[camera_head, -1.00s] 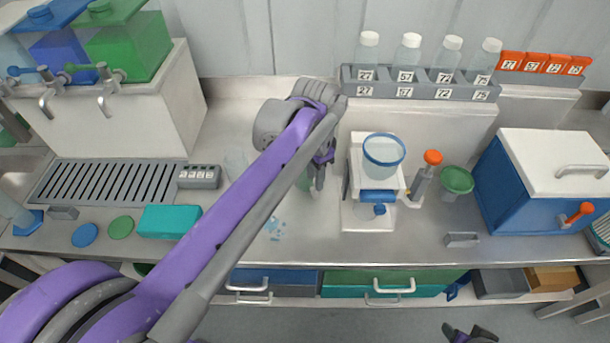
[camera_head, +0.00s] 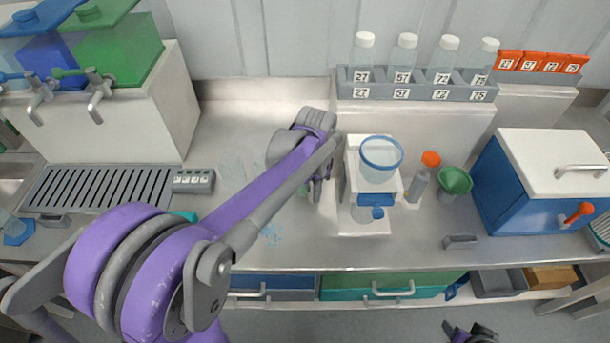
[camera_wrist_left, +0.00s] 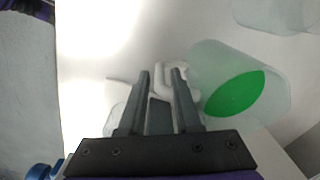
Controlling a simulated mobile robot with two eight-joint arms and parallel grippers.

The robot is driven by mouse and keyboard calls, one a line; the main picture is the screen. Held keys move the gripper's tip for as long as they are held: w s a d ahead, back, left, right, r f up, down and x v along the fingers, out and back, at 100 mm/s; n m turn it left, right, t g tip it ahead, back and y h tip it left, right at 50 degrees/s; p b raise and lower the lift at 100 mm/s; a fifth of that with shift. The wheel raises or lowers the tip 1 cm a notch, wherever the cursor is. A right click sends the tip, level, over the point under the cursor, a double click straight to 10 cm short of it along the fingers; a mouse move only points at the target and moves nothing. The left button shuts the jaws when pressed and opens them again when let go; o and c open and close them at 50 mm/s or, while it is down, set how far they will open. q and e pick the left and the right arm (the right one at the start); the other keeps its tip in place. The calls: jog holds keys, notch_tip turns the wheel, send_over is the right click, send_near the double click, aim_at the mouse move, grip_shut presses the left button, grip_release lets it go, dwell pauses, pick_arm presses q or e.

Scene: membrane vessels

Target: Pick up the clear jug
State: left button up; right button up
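A clear, see-through vessel with a green disc of colour inside (camera_wrist_left: 225,85) lies right of my fingers in the left wrist view. A pale handle-like loop (camera_wrist_left: 182,72) shows beside it, at the fingertips. I take this vessel to be the clear jug, but cannot be sure. In the head view my arm mostly hides that spot; only a faint greenish bit shows beside the gripper. My left gripper (camera_head: 318,190) points down over the bench, and its fingers (camera_wrist_left: 160,74) stand apart with nothing clearly held. Part of my right gripper (camera_head: 470,332) shows at the bottom edge.
A white stand with a blue-rimmed clear bowl (camera_head: 381,160) is just right of my left gripper. An orange-capped bottle (camera_head: 418,184) and green cup (camera_head: 455,182) follow. Capped bottles stand in a grey rack (camera_head: 415,92) behind. A blue box (camera_head: 520,195) stands right.

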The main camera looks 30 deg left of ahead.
pick_arm(q)
jog(key=shift+f, duration=0.4)
grip_shut()
dwell(1.1)
